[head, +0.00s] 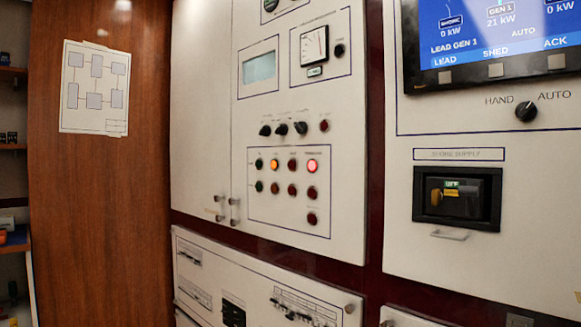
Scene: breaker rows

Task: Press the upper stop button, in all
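A light switchboard panel (290,225) carries small buttons and lamps in a framed group. A lit red lamp or button (312,166) is at the group's top right. Dark red round ones sit below it, the lowest (312,219) alone at the bottom. Another dark red button (324,125) is above the frame, right of several black knobs (282,129). The labels are too small to read, so I cannot tell which is the upper stop button. Neither of my grippers is in view.
At right are a lit display (500,30), a HAND/AUTO knob (526,112) and a recessed SHORE SUPPLY breaker (457,197). A lower panel (250,290) holds breakers. A wooden wall (100,210) with a paper diagram (95,87) and shelves (14,146) are at left.

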